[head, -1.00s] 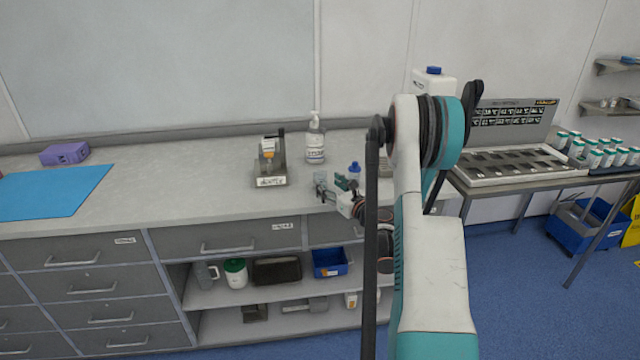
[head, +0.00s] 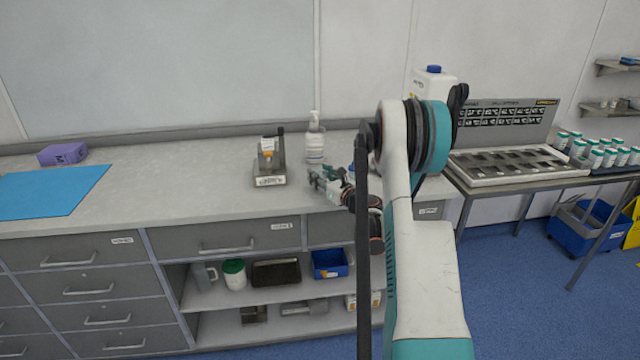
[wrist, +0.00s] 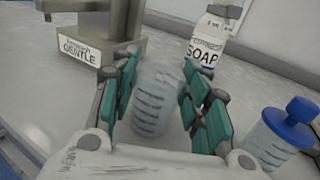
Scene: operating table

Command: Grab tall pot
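A clear, ribbed pot (wrist: 158,95) stands between my gripper's two fingers in the wrist view. It looks like the tall pot, but I see no label naming it. My gripper (wrist: 160,92) is open around it, with teal pads on either side and a small gap at the left; contact on the right is hard to tell. In the head view my gripper (head: 320,178) is low over the counter, and the pot is not clear there. A second clear ribbed container with a blue lid (wrist: 285,132) stands to the right.
A soap pump bottle (head: 314,140) stands behind my gripper. A grey stand labelled GENTLE (head: 269,168) is to the left and close. The grey counter (head: 180,175) is clear further left, up to a blue mat (head: 55,192) and a purple box (head: 62,154).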

